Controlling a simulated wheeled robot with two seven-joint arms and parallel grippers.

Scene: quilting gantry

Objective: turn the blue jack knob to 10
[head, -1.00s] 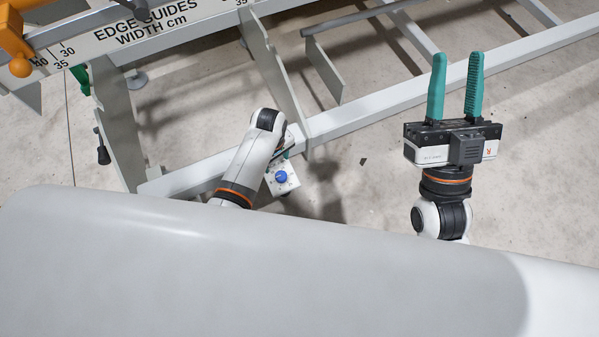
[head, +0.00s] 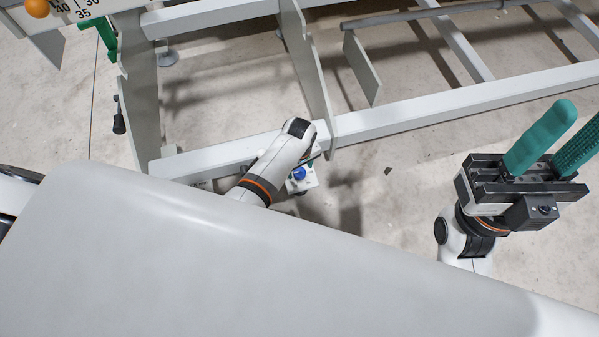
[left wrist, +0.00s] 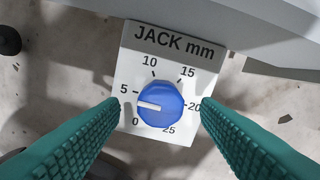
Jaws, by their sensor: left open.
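The blue jack knob (left wrist: 160,104) sits on a white panel (left wrist: 205,45) lettered JACK mm. Its white pointer points left and slightly down, between the 0 and 5 marks; the 10 is at upper left. My left gripper (left wrist: 161,102) is open, with its teal fingers on either side of the knob and gaps visible between them and it. In the head view the blue knob (head: 299,173) shows small beside my left wrist, which hides most of that gripper. My right gripper (head: 566,150) is raised at the right, open and empty.
A pale frame rail (head: 430,113) runs behind the panel, with upright plates (head: 308,65) on it. A large smooth grey-white surface (head: 220,260) fills the foreground. A black-handled lever (head: 119,122) hangs at the left. Bare concrete floor shows between the rails.

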